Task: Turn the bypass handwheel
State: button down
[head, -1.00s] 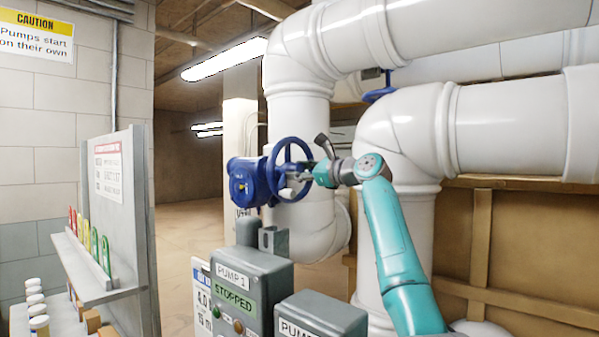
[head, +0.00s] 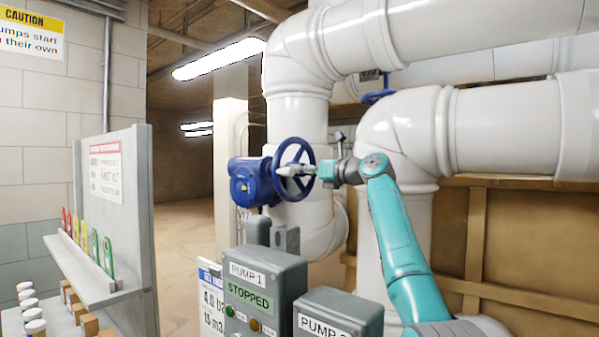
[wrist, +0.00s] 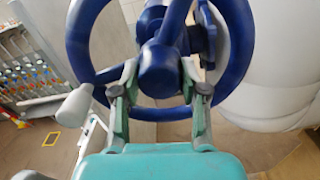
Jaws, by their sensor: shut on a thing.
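The bypass handwheel (head: 279,181) is a blue spoked wheel on a blue valve body (head: 247,184) by the white vertical pipe. A pale grey crank knob (head: 290,170) sticks out from it. My gripper (head: 311,172) reaches it from the right. In the wrist view the blue hub (wrist: 160,68) and rim fill the upper middle, and the knob (wrist: 74,104) is at the left. My gripper (wrist: 161,86) has a finger on each side of the hub and is shut on the handwheel. The exact contact at the fingertips is partly hidden.
Large white pipes (head: 505,122) stand behind and right of my arm. Grey pump boxes, one labelled PUMP 1 (head: 262,292) and reading STOPPED, stand below the wheel. A shelf board (head: 92,268) with coloured tags is at the left. Open floor lies beyond.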

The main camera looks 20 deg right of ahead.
jog(key=shift+f, duration=0.2)
dwell(0.4)
jog(key=c, duration=0.6)
grip_release()
jog(key=shift+r, duration=0.1)
jog(key=shift+s+d, duration=0.1)
jog(key=v, duration=1.1)
jog(key=shift+s+d, duration=0.2)
jog(key=shift+s, duration=0.1)
